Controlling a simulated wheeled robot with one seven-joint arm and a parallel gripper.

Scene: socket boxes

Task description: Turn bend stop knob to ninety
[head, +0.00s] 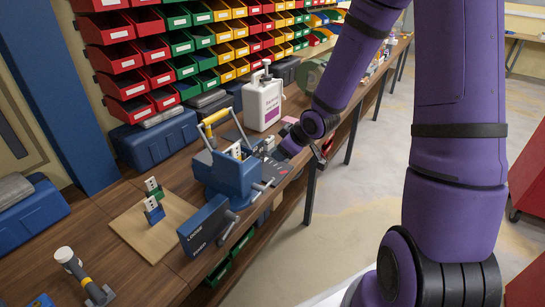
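A blue bench machine (232,178) with a yellow-gripped lever (215,117) stands near the front edge of the wooden bench. Grey rods stick out from its right side. I cannot make out the bend stop knob or its scale; it is too small or hidden. My gripper (279,157) is low at the machine's right side, close above a grey part at the bench edge. Its fingers are too small and dark to tell whether they are open, shut or touching anything.
A dark blue lettered box (205,228) stands left of the machine. A wooden board (150,226) holds small socket parts. A white canister (262,102) stands behind. Red, green and yellow bins (190,45) line the back. Open floor (345,205) lies to the right.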

